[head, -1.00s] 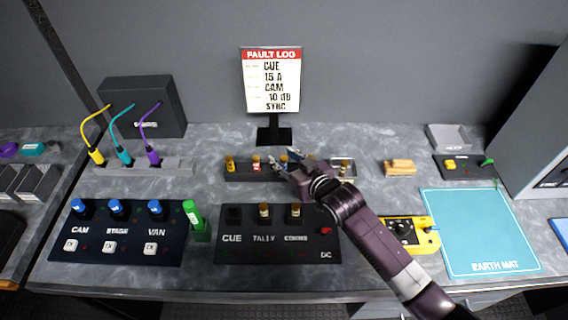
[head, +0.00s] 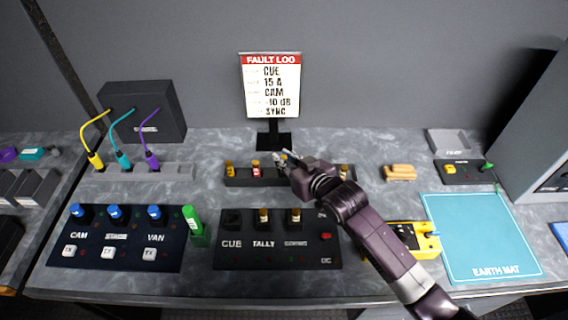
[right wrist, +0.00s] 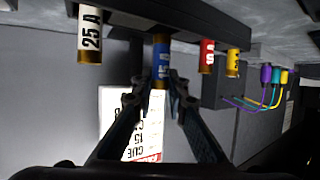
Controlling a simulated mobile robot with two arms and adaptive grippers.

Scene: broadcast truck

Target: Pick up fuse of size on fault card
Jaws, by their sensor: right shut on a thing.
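The fault card (head: 271,86) stands upright at the back and reads CUE, 15 A, CAM, -10 dB, SYNC. My right gripper (head: 285,158) is over the fuse rack (head: 240,182). In the right wrist view its fingers (right wrist: 155,95) are closed around a blue fuse (right wrist: 161,58) with a brass end, its label partly readable as 15. I cannot tell whether this fuse is clear of the rack. Beside it are a white 25 A fuse (right wrist: 90,35), a red fuse (right wrist: 207,56) and a yellow fuse (right wrist: 233,62). My left gripper is not in view.
In front is the black panel (head: 270,256) marked CUE and TALLY; its CUE socket (head: 232,216) looks empty, the others hold fuses. A green tool (head: 195,225), a yellow meter (head: 425,240) and the earth mat (head: 480,236) lie around it.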

